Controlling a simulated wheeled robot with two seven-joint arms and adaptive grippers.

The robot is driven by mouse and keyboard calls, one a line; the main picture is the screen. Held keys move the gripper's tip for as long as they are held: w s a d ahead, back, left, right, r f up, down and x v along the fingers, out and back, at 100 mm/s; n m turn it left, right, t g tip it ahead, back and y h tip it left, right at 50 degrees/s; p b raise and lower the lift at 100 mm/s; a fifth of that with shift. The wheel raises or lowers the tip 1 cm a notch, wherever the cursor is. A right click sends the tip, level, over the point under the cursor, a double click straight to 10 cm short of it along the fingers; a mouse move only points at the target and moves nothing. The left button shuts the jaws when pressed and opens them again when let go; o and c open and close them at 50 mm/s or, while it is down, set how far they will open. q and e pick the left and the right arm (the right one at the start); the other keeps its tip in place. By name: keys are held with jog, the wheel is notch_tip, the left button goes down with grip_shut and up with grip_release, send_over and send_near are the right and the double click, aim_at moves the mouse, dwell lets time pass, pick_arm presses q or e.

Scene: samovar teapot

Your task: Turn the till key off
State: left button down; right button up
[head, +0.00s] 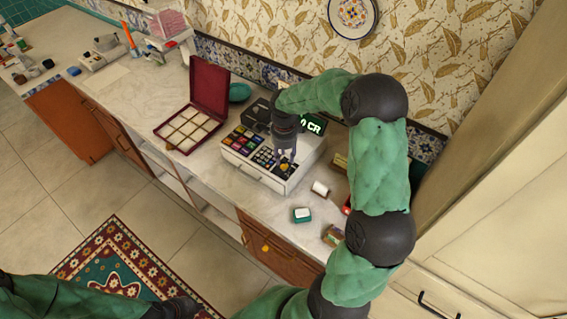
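The till (246,164) is a white box with coloured keys and a dark keypad, standing on the marble counter. Its lit green display (313,126) is partly hidden by my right arm. A small yellow piece (284,168), perhaps the till key, shows on the till's top near its right front. My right gripper (286,158) points down just over this piece; I cannot tell whether it touches it or how far its fingers are apart. My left gripper (180,308) is low at the bottom edge, over the floor and away from the till; its fingers are not clear.
An open dark red box (208,82) with pale compartments stands left of the till, with a teal bowl (239,92) behind it. A tall cream cabinet (500,180) bounds the right.

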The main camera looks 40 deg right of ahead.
aim_at(284, 165)
jog(key=shift+f, duration=2.4)
grip_shut()
